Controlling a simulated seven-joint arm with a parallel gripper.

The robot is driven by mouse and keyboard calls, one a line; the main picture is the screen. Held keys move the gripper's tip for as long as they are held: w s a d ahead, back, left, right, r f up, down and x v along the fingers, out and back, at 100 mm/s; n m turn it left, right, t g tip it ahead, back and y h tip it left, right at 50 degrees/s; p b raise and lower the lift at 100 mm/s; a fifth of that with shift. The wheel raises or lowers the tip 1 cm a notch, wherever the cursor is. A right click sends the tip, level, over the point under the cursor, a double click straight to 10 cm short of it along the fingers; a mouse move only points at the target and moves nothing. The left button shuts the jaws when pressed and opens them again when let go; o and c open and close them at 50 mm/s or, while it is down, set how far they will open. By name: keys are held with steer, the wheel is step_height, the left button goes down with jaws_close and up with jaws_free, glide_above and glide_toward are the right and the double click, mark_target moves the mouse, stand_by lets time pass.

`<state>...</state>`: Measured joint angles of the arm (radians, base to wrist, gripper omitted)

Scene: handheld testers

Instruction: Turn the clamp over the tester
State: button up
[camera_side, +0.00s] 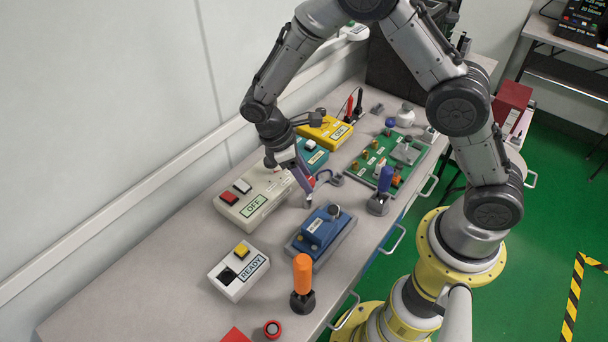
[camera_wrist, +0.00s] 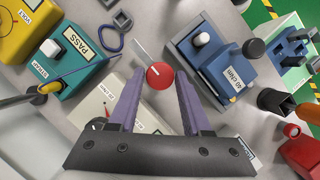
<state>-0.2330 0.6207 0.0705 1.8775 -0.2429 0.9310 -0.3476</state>
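The blue tester (camera_side: 316,236) sits on a grey base on the bench, and it also shows in the wrist view (camera_wrist: 215,70) with an ohm label. A red round knob (camera_wrist: 159,75) with a thin metal bar (camera_wrist: 140,53) beside it, apparently the clamp, stands left of the tester in the wrist view. The bar points away from the tester there. My gripper (camera_wrist: 160,88) is open, its purple fingers on either side of the knob with a gap visible on both sides. In the side view my gripper (camera_side: 306,187) hides most of the clamp.
A cream box labelled OFF (camera_side: 252,205) lies close to the left of my gripper. A READY box (camera_side: 238,273) and an orange-handled tool (camera_side: 302,275) stand nearer the front. A teal box (camera_side: 311,155), a yellow box (camera_side: 325,132) and a green board (camera_side: 385,163) lie farther back.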

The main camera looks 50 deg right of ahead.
jaws_close()
steer(key=shift+m, duration=0.4)
steer(key=m, duration=0.2)
steer(key=m+y, duration=0.1)
steer(key=shift+w+d+m+g+y, duration=0.15)
steer(key=shift+m+g+y, duration=0.15)
steer(key=shift+m+g, duration=0.1)
steer(key=m+y, duration=0.1)
steer(key=m, duration=0.3)
steer(key=shift+d+y, duration=0.2)
steer(key=shift+y, duration=0.2)
steer(key=m, duration=0.2)
steer(key=m+y, duration=0.1)
steer(key=m, duration=0.2)
steer(key=shift+d+y, duration=0.15)
steer(key=shift+y, duration=0.15)
steer(key=m+t+y, duration=0.1)
steer(key=m, duration=0.3)
steer(key=shift+d, duration=0.15)
steer(key=shift+r, duration=0.1)
